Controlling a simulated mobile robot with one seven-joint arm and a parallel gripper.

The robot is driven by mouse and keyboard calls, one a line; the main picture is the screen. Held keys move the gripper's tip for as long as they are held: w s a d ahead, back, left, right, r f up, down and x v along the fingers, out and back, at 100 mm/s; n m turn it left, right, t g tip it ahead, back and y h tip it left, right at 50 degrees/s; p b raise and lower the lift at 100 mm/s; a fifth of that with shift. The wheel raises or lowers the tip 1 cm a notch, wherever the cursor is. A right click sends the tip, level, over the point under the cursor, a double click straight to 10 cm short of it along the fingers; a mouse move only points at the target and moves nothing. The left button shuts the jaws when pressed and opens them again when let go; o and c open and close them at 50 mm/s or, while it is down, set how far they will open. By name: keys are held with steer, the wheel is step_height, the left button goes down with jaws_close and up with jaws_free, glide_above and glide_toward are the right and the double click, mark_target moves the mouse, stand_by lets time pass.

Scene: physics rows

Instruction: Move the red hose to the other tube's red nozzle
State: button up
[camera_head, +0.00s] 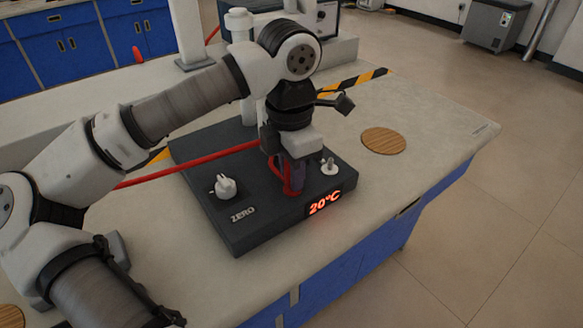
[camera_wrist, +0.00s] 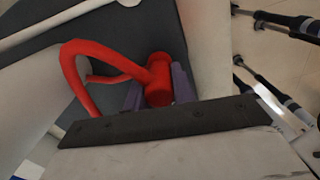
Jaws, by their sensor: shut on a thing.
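The red hose (camera_head: 190,166) runs from the left across the black device to my gripper (camera_head: 290,180). Its end piece (camera_wrist: 158,76) sits between the purple finger pads in the wrist view, with a loop of hose bending to the left of it. My gripper is shut on this hose end, pointing down over the front part of the black device (camera_head: 245,230). I cannot tell whether the hose end touches the device. No other tube with a red nozzle can be made out; my arm hides part of the area behind it.
The device carries a white knob (camera_head: 225,187), a small metal fitting (camera_head: 329,167) and a lit 20°C display (camera_head: 325,203). A round wooden disc (camera_head: 383,141) lies to the right on the pale bench (camera_head: 440,125). Bare bench surrounds the disc.

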steer(key=shift+f+b, duration=0.7)
stand_by(0.7)
steer(key=o, duration=1.1)
steer(key=shift+o, duration=0.3)
steer(key=o, duration=0.3)
steer(key=shift+r, duration=0.1)
steer(key=shift+r+p, duration=2.2)
steer(key=shift+r, duration=1.3)
